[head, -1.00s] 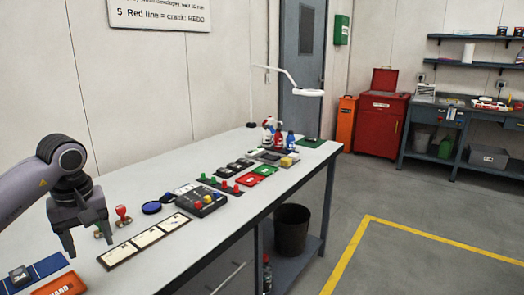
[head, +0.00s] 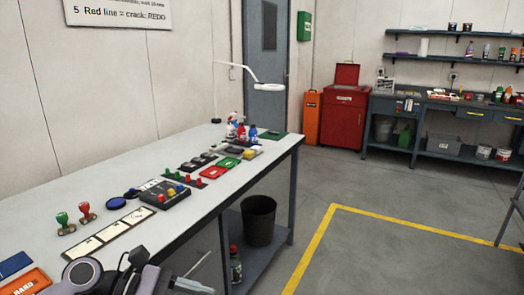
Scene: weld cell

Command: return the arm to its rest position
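My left arm (head: 82,272) shows at the bottom edge, low and left of the middle, over the near edge of the workbench (head: 60,190). Its round wrist joint and some dark parts beside it are in view. The fingers cannot be made out clearly, and the frame cuts off the rest. I see nothing held. A green-handled stamp (head: 63,221) and a red-handled stamp (head: 86,210) stand upright on the bench, apart from the arm. My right gripper is not in view.
An orange tray (head: 28,283) and a blue mat (head: 14,263) lie left of my arm. A label strip (head: 108,234), a dark control box (head: 166,194) and coloured trays run along the bench. A dark bin (head: 258,220) stands beneath. The floor at right is clear.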

